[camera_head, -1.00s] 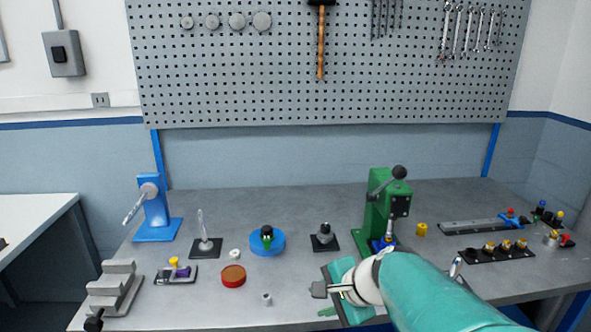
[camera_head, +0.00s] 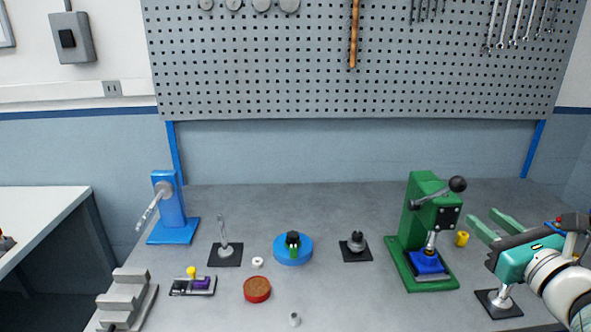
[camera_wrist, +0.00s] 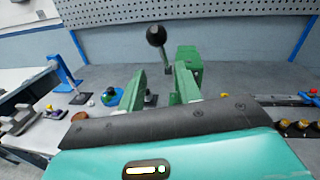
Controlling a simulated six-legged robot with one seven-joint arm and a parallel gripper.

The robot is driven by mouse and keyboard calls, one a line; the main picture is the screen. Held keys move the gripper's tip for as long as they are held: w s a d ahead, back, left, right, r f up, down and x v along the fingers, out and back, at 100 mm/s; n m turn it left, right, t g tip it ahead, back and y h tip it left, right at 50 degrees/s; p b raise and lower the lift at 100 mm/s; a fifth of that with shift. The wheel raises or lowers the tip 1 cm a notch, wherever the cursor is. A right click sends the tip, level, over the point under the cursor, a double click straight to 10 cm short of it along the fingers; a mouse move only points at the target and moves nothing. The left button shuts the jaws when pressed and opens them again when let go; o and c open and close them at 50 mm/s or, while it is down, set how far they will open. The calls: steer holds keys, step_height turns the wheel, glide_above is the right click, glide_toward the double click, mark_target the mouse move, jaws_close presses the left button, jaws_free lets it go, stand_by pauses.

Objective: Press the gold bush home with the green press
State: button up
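The green press (camera_head: 420,225) stands at the right of the bench, its lever with a black knob (camera_head: 457,184) raised toward the right. A blue block (camera_head: 427,262) sits on its base under the ram. A small gold bush (camera_head: 462,239) stands on the bench just right of the press. My gripper (camera_head: 482,217) is open and empty, with green fingers pointing toward the press from the right, apparently above the bush's level. In the wrist view my gripper (camera_wrist: 160,72) is open, with the press (camera_wrist: 188,60) and knob (camera_wrist: 156,36) beyond the fingers.
A black plate with a metal post (camera_head: 500,302) lies beneath my gripper. Left of the press are a black-based fixture (camera_head: 356,246), a blue disc (camera_head: 293,250), a red round pot (camera_head: 257,289) and a blue lever stand (camera_head: 172,215). A pegboard (camera_head: 340,60) rises behind.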

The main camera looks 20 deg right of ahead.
mark_target(448, 189)
steer(key=w, duration=0.4)
steer(key=w+d, duration=0.1)
steer(key=w, duration=0.3)
steer(key=w+d, duration=0.1)
steer(key=w, duration=0.3)
steer(key=shift+w+d, duration=0.1)
steer(key=shift+w, duration=0.1)
steer(key=shift+s, duration=0.1)
jaws_close()
